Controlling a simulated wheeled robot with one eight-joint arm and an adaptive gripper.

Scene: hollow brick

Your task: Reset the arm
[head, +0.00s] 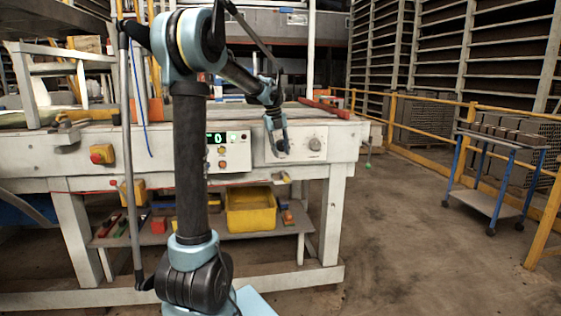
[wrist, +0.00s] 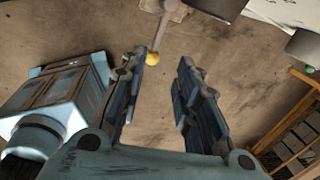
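My gripper (head: 278,148) hangs pointing down in the head view, in front of the white workbench (head: 330,143) and near its control panel with a dial (head: 314,144). My arm rises on a dark column and bends over at the top. In the wrist view my gripper (wrist: 162,82) has its two fingers spread apart with nothing between them. The bare concrete floor (wrist: 165,115) shows through the gap.
A yellow bin (head: 250,210) sits on the bench's lower shelf. A blue-framed cart (head: 495,170) with bricks stands at the right, beside a yellow railing (head: 425,99). The floor between the bench and the cart is clear.

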